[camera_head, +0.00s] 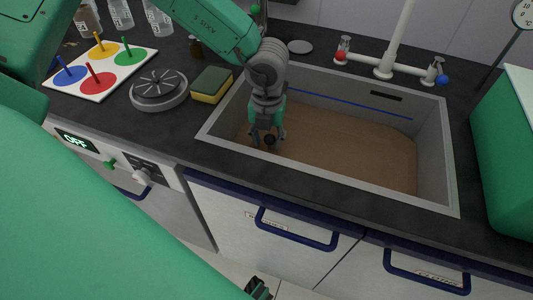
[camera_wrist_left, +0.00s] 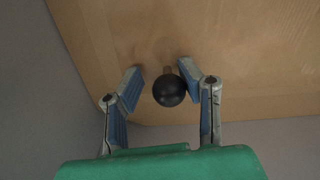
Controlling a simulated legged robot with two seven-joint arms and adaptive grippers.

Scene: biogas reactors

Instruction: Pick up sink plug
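The sink plug appears to be the piece with a round black knob (camera_wrist_left: 169,90); it also shows as a small dark spot in the head view (camera_head: 269,140). It is in the near left part of the sink, over the tan floor. My left gripper (camera_head: 268,136) reaches down into the sink at the knob. In the left wrist view its two blue-padded fingers (camera_wrist_left: 164,72) are open, one on each side of the knob. A gap shows on the left; the right finger is very close, and I cannot tell if it touches.
The grey sink (camera_head: 437,150) has raised walls close around my left gripper. A yellow-green sponge (camera_head: 211,85) and a round grey drain-like disc (camera_head: 159,90) lie left of it. A faucet (camera_head: 384,68) stands behind. A green box (camera_head: 505,150) is at right.

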